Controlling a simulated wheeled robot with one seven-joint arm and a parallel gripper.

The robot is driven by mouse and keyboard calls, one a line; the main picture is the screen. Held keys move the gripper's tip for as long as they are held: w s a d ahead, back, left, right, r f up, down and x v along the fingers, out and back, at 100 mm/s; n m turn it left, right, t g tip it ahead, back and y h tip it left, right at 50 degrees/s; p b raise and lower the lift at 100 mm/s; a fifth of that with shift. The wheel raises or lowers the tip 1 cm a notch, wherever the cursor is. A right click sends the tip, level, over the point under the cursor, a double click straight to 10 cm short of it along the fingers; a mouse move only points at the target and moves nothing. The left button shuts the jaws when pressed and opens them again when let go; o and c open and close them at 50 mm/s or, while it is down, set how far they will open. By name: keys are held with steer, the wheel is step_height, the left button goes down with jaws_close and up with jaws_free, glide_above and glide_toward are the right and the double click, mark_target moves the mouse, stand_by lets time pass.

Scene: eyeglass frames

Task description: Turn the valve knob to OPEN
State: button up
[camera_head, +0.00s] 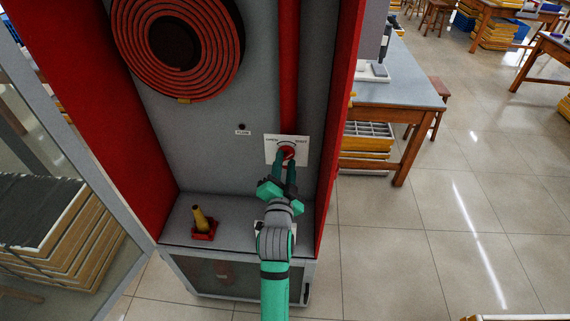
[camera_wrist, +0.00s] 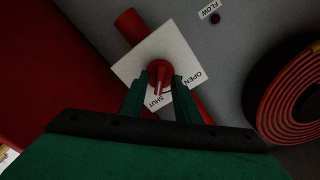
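The red valve knob (camera_wrist: 158,72) sits on a white plate (camera_wrist: 128,70) in front of a red pipe. Its pale pointer line is directed toward the word SHUT; the word OPEN (camera_wrist: 194,80) is to the right on the plate in the wrist view. In the head view the knob (camera_head: 289,152) is partly hidden by my fingertips. My gripper (camera_wrist: 160,80) has its green fingers on both sides of the knob, spread apart. A small gap seems to show beside the knob, so the gripper looks open around it.
A coiled red hose (camera_head: 178,45) hangs at the upper left of the cabinet. A dark FLOW indicator (camera_head: 242,126) is left of the plate. A yellow nozzle (camera_head: 202,218) stands on the cabinet floor. Red cabinet walls (camera_head: 342,110) enclose both sides.

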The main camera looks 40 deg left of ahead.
steer(key=shift+c, duration=0.2)
jaws_close()
steer(key=shift+n, duration=0.4)
steer(key=n, duration=0.6)
steer(key=shift+f, duration=0.1)
steer(key=n, duration=0.5)
steer(key=shift+n, duration=0.4)
steer(key=n, duration=0.5)
steer(key=shift+f, duration=0.1)
steer(key=shift+n, duration=0.3)
